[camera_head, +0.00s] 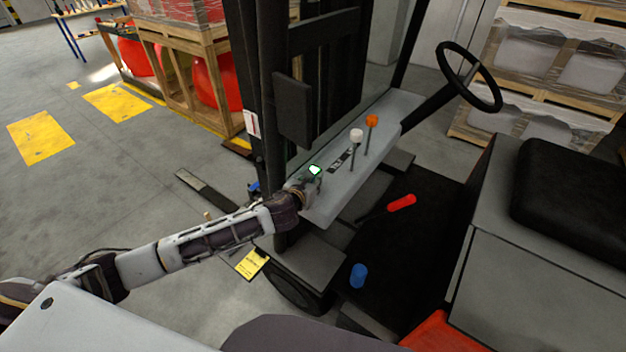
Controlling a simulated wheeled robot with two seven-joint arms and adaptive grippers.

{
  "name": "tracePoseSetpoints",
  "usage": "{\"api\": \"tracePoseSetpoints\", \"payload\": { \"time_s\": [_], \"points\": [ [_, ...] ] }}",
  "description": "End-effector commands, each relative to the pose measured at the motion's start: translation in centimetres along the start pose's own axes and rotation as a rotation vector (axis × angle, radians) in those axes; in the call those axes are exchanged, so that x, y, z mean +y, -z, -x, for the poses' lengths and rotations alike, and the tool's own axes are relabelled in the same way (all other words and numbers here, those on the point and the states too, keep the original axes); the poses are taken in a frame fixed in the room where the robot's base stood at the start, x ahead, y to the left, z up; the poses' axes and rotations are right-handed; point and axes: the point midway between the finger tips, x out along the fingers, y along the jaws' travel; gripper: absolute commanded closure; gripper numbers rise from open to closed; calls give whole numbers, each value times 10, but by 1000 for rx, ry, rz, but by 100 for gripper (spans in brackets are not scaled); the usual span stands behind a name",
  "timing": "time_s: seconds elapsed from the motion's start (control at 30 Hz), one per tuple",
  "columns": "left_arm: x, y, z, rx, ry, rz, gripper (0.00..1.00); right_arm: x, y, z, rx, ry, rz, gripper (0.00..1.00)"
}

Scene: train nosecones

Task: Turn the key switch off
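My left arm reaches in from the left to the near left end of a grey forklift dashboard (336,203). My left gripper (313,184) is at that end of the panel, small and dark in this view. I cannot tell whether its fingers are open or shut, or whether they touch anything. A small bright white-green piece (315,169) shows right at the gripper; I cannot tell what it belongs to. I cannot make out the key switch; the gripper may hide it. My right gripper is not in view.
A white-knobbed lever (356,136) and an orange-knobbed lever (371,121) stand farther along the dashboard. Beyond is the steering wheel (469,76). A red-handled lever (401,203) and a blue knob (358,275) are below. A black seat (575,195) is at right.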

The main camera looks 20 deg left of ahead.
Motion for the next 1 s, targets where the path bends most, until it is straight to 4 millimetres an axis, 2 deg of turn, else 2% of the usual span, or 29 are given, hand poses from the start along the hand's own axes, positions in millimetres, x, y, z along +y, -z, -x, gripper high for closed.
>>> {"api": "tracePoseSetpoints", "payload": {
  "time_s": [0.47,0.5,0.7,1.0],
  "points": [
    [0,0,-7,0,1,0,73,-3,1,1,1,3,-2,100],
    [0,0,-7,0,1,0,74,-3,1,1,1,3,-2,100],
    [0,0,-7,0,0,0,100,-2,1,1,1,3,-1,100],
    [0,0,-7,0,-2,1,100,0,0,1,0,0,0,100]
  ]
}}
